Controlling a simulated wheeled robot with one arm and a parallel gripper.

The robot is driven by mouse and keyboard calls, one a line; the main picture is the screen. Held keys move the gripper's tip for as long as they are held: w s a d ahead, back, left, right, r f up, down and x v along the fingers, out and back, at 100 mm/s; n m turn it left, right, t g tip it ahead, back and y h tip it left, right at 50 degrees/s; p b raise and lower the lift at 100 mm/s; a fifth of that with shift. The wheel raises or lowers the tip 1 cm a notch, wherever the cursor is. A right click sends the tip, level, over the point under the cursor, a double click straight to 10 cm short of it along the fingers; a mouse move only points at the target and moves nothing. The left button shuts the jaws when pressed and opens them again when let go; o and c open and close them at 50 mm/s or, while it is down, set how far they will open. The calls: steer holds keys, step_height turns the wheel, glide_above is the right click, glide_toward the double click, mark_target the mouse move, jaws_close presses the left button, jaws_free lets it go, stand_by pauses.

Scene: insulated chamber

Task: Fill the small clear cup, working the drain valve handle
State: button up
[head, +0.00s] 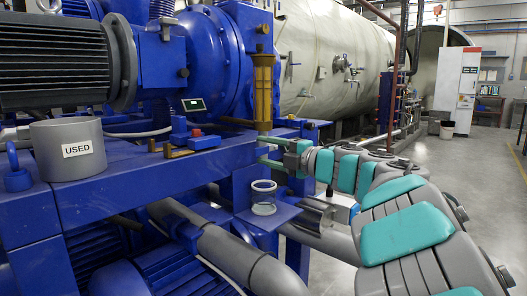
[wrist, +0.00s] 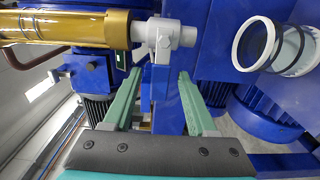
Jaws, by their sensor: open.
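The small clear cup (head: 263,197) stands upright on a small blue shelf (head: 283,213) below the amber-yellow cylinder (head: 263,90). In the wrist view, the cup (wrist: 256,45) shows at the upper right with a white rim and a dark ring; I see no clear liquid in it. A light grey valve (wrist: 180,36) sits at the end of the yellow cylinder (wrist: 65,24). A short grey part, apparently its handle (wrist: 160,58), points toward my gripper (wrist: 171,73). My gripper (head: 260,150) is open, with green fingers near the valve. I cannot tell whether the handle lies between the fingertips.
A grey container marked USED (head: 70,148) stands on the blue frame (head: 150,170) at left. A small display (head: 193,104) sits behind. Grey pipes (head: 235,255) run below the cup shelf. Open floor (head: 480,175) lies at the right.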

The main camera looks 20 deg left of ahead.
steer(key=shift+w+a, duration=0.25)
steer(key=shift+a, duration=0.3)
jaws_close()
stand_by(1.0)
